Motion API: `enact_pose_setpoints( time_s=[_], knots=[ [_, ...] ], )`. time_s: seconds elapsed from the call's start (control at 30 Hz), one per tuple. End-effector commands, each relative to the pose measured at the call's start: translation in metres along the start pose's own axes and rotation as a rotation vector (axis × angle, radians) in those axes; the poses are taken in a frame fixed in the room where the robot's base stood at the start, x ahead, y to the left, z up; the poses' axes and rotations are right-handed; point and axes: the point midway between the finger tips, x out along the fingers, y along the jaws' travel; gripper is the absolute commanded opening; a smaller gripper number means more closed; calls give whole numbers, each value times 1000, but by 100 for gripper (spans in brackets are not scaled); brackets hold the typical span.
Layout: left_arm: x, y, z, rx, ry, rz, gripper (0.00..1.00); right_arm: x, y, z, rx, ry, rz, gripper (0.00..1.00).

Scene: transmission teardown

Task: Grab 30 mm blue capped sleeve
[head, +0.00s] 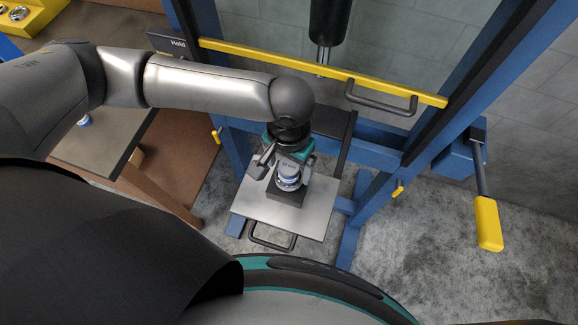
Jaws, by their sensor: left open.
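A short silver-and-blue cylinder (288,178), which looks like the blue capped sleeve, stands on a dark block (287,196) on the press plate. Its top carries a small label that I cannot read with certainty. My left gripper (283,168) comes down over the plate from the upper left. It is open, with its fingers around or close beside the cylinder; I cannot tell whether they touch it. The gripper body hides part of the space behind the cylinder. My right gripper is not in view.
The grey press plate (250,205) has a black front handle (270,240). A blue press frame (385,185) surrounds it, with a yellow crossbar (240,50), a black ram (329,22) above and a yellow-handled lever (487,220) at right. A workbench (95,150) stands at left.

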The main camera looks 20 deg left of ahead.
Motion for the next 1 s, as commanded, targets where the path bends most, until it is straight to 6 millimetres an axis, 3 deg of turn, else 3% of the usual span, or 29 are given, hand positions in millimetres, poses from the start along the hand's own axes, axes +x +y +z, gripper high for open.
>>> enact_pose_setpoints(
  time_s=[0.13,0.9,1.0],
  knots=[
    [0,0,0,1,0,1,89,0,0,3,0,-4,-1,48],
    [-1,0,0,1,0,1,3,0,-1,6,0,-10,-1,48],
    [-1,0,0,1,0,1,0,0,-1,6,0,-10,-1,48]
  ],
)
